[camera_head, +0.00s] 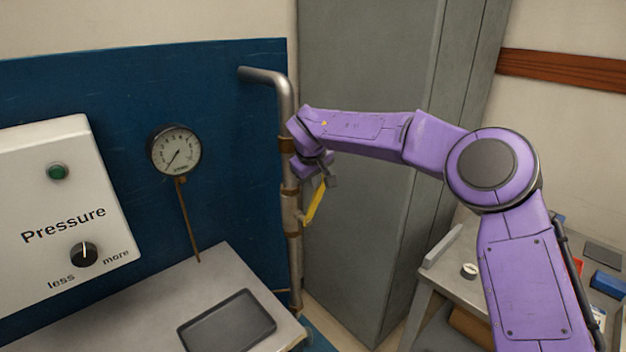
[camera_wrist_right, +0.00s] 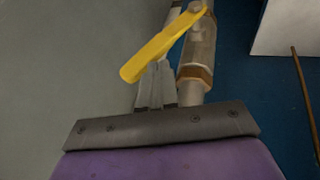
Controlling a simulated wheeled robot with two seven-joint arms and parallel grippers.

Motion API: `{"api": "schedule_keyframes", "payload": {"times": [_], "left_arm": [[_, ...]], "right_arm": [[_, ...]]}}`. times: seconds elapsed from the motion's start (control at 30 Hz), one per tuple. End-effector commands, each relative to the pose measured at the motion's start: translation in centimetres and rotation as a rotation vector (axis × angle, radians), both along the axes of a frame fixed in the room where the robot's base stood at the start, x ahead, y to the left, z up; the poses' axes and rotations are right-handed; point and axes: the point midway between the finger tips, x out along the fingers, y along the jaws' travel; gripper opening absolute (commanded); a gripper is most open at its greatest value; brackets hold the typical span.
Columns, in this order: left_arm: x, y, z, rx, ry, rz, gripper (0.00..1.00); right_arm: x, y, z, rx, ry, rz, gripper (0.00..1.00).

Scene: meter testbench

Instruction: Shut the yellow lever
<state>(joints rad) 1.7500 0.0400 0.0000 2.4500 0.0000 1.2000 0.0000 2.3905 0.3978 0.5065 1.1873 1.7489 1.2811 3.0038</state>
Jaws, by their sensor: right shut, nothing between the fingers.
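The yellow lever (camera_head: 315,203) sits on a vertical metal pipe (camera_head: 295,240) at the right edge of the blue panel. It slants away from the pipe. In the right wrist view the yellow lever (camera_wrist_right: 160,45) runs from its pivot on the pipe (camera_wrist_right: 197,55) at upper right down to a free end at left. My right gripper (camera_head: 329,180) is at the upper part of the lever in the head view. My left gripper is not in view.
A pressure gauge (camera_head: 175,150) and a white control box (camera_head: 60,215) with a knob and green button are on the blue panel (camera_head: 235,130). A grey cabinet (camera_head: 370,230) stands behind my right arm. A dark tray (camera_head: 228,322) lies on the bench at the lower left.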

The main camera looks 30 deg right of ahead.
Motion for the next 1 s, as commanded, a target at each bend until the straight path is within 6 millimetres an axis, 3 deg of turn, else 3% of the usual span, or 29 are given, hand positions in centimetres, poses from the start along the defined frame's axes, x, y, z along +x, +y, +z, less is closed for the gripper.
{"api": "schedule_keyframes", "payload": {"times": [0.67,0.87,1.0], "left_arm": [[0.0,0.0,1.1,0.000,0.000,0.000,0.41],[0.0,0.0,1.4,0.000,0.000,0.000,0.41],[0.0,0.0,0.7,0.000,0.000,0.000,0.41]], "right_arm": [[0.3,-1.7,-0.5,0.246,0.068,-0.005,0.00],[0.5,-3.2,-1.0,0.357,0.096,-0.009,0.00],[0.2,-5.6,-1.9,0.395,0.103,-0.022,0.00]]}}
